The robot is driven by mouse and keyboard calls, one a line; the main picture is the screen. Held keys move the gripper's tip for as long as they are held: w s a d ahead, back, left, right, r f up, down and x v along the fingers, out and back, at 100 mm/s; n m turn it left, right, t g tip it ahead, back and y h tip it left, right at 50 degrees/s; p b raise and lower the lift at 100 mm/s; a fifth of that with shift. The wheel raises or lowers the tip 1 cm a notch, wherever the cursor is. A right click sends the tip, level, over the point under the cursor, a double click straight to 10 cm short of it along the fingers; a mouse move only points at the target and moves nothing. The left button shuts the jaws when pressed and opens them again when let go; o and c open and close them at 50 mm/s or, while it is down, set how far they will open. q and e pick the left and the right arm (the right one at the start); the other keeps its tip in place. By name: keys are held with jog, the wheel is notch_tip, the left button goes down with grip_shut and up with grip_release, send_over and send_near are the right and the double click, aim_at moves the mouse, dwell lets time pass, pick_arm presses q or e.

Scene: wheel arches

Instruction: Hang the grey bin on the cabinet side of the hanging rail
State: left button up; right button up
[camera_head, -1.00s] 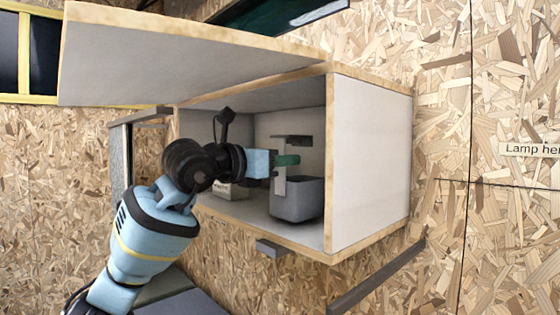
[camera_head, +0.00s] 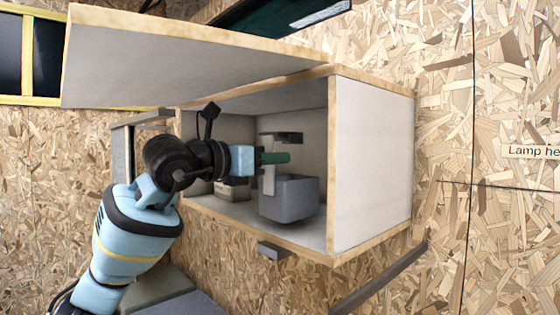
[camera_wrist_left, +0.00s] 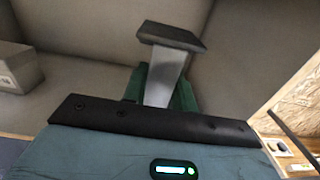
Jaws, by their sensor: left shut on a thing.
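The grey bin (camera_head: 288,199) is inside the open cabinet, toward its right wall, and looks roughly upright. A pale upright strap (camera_head: 267,180) with a dark hook plate (camera_head: 288,138) rises above it. My left gripper (camera_head: 275,158) is shut on this strap, with its green fingers around it. The left wrist view shows the strap (camera_wrist_left: 163,76) between the green fingers and the hook plate (camera_wrist_left: 171,36) beyond. I cannot tell whether the bin touches the cabinet floor. A dark grey bar (camera_head: 383,279), possibly the hanging rail, is at lower right. My right gripper is not in view.
The cabinet (camera_head: 372,165) has its door panel (camera_head: 190,55) raised above the opening. A small pale box (camera_head: 232,190) stands inside, left of the bin. A small grey block (camera_head: 273,251) sits at the cabinet's front lower edge. Chipboard surrounds the cabinet.

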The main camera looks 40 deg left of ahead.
pick_arm(q)
jog(key=s+a+b, duration=0.1)
jog(key=s+b, duration=0.3)
jog(key=s, duration=0.8)
jog(key=shift+s+a, duration=0.2)
jog(key=shift+s, duration=0.15)
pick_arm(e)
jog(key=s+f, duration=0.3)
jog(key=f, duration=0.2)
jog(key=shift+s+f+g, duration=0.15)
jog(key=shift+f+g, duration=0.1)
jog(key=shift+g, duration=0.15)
